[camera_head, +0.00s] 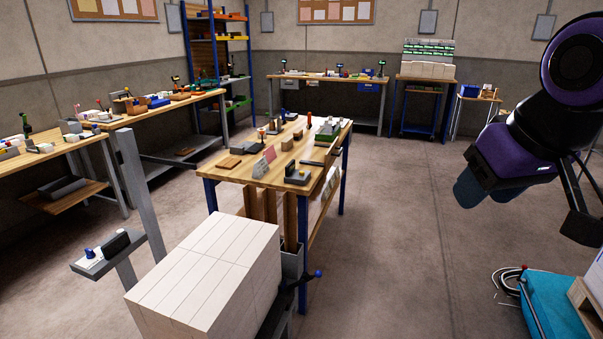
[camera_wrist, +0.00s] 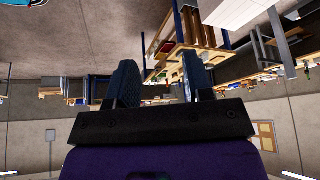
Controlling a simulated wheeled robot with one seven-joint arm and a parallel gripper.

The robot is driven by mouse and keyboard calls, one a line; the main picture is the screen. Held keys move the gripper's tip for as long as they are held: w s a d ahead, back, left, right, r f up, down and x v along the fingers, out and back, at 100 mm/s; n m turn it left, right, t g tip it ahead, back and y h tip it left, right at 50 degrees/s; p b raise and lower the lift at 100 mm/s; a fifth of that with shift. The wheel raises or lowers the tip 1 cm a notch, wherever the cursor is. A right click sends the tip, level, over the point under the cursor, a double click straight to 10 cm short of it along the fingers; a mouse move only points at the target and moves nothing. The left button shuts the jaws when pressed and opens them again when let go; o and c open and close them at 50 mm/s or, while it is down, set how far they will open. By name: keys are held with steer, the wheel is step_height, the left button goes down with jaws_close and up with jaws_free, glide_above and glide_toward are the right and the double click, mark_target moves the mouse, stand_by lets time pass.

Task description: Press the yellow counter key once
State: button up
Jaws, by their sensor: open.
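A small grey panel (camera_head: 100,254) on a post at the lower left carries a blue knob (camera_head: 88,252) and a black box (camera_head: 116,243). It may be the counter, but I cannot make out a yellow key on it. My gripper (camera_head: 478,190) hangs at the right of the head view, over open floor and far from this panel. In the wrist view my gripper (camera_wrist: 160,80) shows two blue fingers spread apart with nothing between them. The wrist view is upside down and shows benches at a distance.
A stack of white reams (camera_head: 215,270) stands beside the panel at the front. A wooden workbench (camera_head: 235,172) with tools and boxes is behind it. A turquoise pallet truck (camera_head: 552,305) is at the lower right. Floor between bench and truck is clear.

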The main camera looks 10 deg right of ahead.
jaws_close()
stand_by(1.6)
